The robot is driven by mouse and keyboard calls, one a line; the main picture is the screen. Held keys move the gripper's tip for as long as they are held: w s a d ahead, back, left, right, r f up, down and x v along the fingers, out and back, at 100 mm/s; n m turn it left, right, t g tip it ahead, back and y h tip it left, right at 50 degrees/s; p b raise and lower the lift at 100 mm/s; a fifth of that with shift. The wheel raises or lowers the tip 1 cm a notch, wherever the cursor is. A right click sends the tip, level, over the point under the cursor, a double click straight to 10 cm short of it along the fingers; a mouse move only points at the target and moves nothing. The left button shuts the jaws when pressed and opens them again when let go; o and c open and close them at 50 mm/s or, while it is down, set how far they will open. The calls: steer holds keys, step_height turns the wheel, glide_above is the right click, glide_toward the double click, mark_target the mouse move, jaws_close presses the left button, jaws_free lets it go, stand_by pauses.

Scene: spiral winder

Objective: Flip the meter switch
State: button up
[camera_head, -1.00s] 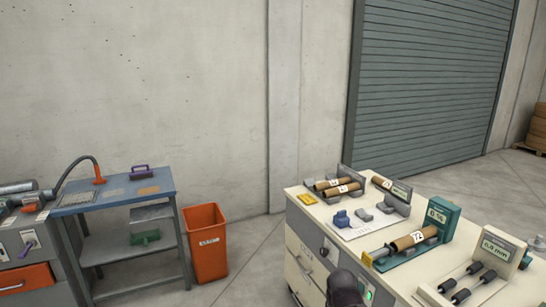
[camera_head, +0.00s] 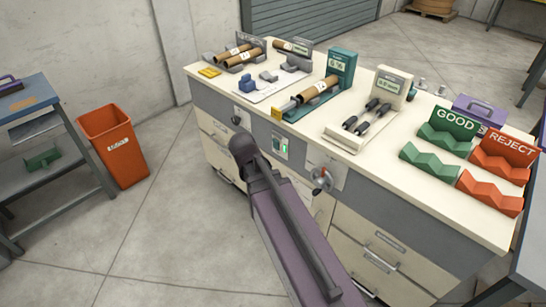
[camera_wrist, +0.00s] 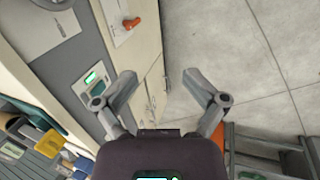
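A small grey panel (camera_head: 281,146) with a lit green rocker-like part is on the bench's front face, below the teal meter (camera_head: 341,66). I take it for the meter switch; its position is too small to read. It also shows in the wrist view (camera_wrist: 95,84), left of my gripper. My gripper (camera_wrist: 160,76) is open and empty, its fingers spread, with floor and drawer fronts beyond. The fingers appear apart from the panel. In the head view my arm reaches up beside the panel; the fingers cannot be made out there.
A red-handled knob (camera_head: 321,178) is right of the panel, and a black knob (camera_head: 237,120) left. The bench top (camera_head: 232,79) holds brown tubes, a second meter (camera_head: 392,86), a green GOOD rack (camera_head: 437,148) and an orange REJECT rack (camera_head: 492,180). An orange bin (camera_head: 113,146) stands left; floor between is clear.

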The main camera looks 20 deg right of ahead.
steer(key=w+d+f+n+t+h+b, duration=0.2)
steer(key=w+d+f+n+h+b, duration=0.2)
steer(key=w+f+n+h+b, duration=0.7)
steer(key=n+t+h+b, duration=0.1)
steer(key=n+t+b, duration=0.45)
steer(key=b, duration=1.35)
glide_toward(275, 147)
steer(key=s+a+n+g, duration=0.1)
steer(key=s+a+n, duration=0.1)
steer(key=a, duration=0.2)
steer(key=shift+w+a+f+h, duration=0.1)
steer(key=shift+a+h, duration=0.2)
steer(key=shift+a, duration=0.1)
steer(key=shift+d, duration=0.15)
steer(key=x, duration=1.3)
steer(key=shift+w+d, duration=0.15)
steer(key=shift+w, duration=0.1)
steer(key=c, duration=1.1)
